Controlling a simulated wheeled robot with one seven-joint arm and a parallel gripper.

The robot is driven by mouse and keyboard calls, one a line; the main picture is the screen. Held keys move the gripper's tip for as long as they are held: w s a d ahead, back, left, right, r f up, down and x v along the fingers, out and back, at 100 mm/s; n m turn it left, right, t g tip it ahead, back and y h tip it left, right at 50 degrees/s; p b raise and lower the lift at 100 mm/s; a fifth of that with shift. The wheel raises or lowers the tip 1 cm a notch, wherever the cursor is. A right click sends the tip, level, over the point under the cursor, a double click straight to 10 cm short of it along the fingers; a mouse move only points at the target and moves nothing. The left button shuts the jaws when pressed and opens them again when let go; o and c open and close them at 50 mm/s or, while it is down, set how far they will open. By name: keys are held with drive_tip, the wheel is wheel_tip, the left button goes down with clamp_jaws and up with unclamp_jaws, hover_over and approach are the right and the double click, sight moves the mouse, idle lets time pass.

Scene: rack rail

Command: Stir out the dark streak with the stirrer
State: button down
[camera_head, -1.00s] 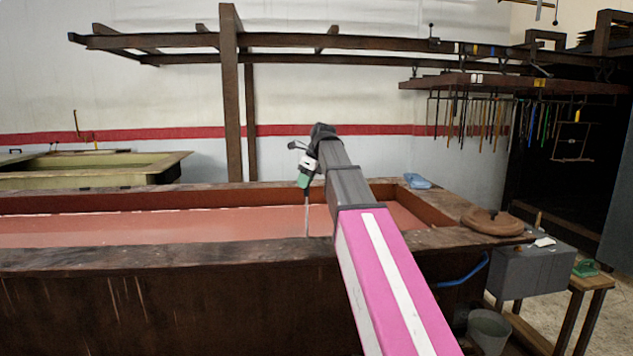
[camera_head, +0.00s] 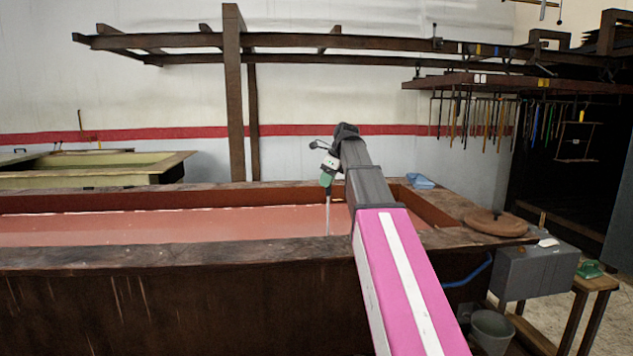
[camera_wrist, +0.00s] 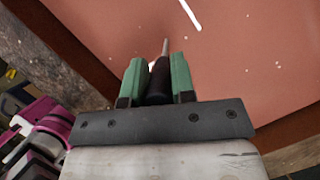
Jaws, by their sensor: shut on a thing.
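My gripper (camera_head: 327,186) hangs over the long brown vat (camera_head: 150,257). In the wrist view, its two green fingers (camera_wrist: 160,80) are shut on the dark handle of the stirrer (camera_wrist: 158,80). The stirrer's thin grey rod (camera_head: 327,215) points down, close to upright, and reaches the reddish-pink liquid (camera_head: 150,230) near the vat's front wall. How deep its tip goes is unclear. The liquid shows a white line and small pale specks in the wrist view. I cannot make out a dark streak in either view.
A round brown lid (camera_head: 494,222) and a blue object (camera_head: 420,181) lie on the vat's right rim. A grey box (camera_head: 535,272) and a bucket (camera_head: 491,330) stand at the right. A dark post (camera_head: 233,100) rises behind the vat. Open liquid lies to the left.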

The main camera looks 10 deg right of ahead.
drive_tip(key=shift+d, duration=0.5)
wheel_tip(320, 180, up, 16)
idle(1.1)
idle(3.6)
